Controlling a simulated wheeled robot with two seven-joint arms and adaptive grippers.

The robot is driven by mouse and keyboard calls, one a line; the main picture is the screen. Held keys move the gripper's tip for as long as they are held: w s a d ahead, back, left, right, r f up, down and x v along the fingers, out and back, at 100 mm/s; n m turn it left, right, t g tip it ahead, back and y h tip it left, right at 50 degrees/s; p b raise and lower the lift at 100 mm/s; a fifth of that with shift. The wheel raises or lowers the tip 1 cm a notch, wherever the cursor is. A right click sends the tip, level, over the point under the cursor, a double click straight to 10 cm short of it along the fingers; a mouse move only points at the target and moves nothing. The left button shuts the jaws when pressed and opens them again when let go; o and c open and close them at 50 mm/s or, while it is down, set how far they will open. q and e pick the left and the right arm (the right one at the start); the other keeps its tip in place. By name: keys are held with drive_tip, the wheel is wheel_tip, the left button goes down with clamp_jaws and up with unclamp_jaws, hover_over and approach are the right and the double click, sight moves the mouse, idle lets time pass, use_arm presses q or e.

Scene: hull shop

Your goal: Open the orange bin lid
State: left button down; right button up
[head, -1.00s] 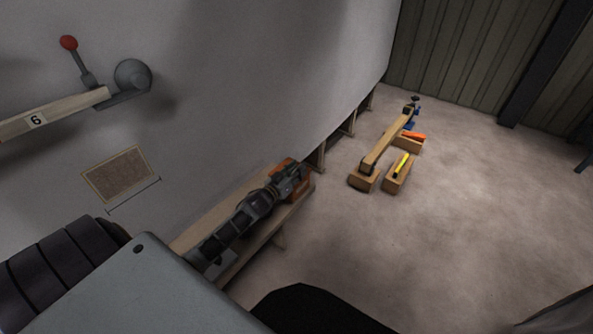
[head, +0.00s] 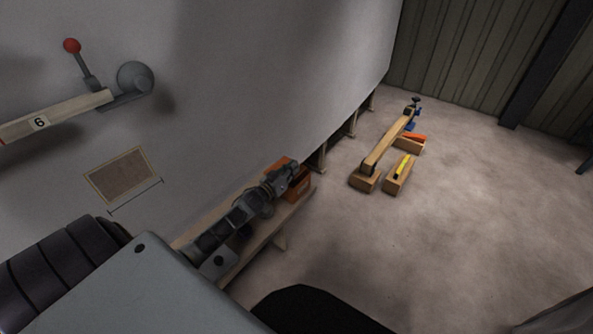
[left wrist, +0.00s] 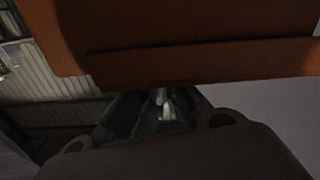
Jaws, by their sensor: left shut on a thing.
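The orange bin (head: 299,190) stands at the far end of a low wooden bench along the grey hull wall. My left gripper (head: 297,168) is over the top of the bin and hides part of its lid. In the left wrist view, a broad orange panel (left wrist: 200,62), with a ridge across it, fills the top. The fingers of my left gripper (left wrist: 160,105) are shut just under the panel's lower edge, on what looks like the lid's edge or handle. The held part is dark and mostly hidden. My right gripper is not in view.
The wooden bench (head: 262,238) runs under my left arm, close to the hull wall (head: 260,80). On the floor beyond lie a long wooden beam (head: 390,143) and a block with a yellow tool (head: 397,178). The floor at right is clear.

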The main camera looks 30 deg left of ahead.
sight(277, 167)
use_arm(q)
drive_tip(key=a, duration=0.7)
drive_tip(key=shift+w+a, duration=0.25)
drive_tip(key=shift+w, duration=0.05)
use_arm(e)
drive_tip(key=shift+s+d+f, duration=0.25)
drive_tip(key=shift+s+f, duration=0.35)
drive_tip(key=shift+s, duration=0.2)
use_arm(q)
drive_tip(key=c, duration=1.5)
unclamp_jaws()
drive_tip(key=shift+r, duration=0.15)
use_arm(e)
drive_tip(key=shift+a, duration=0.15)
use_arm(q)
drive_tip(key=shift+s, duration=1.25)
drive_tip(key=shift+s+a+f, duration=0.15)
drive_tip(key=shift+s+f, duration=0.05)
drive_tip(key=shift+s, duration=0.9)
drive_tip(key=shift+s+a+f, duration=0.1)
drive_tip(key=shift+s+a, duration=0.05)
drive_tip(key=shift+s, duration=1.7)
drive_tip(key=shift+s+a, duration=0.15)
drive_tip(key=shift+s, duration=1.7)
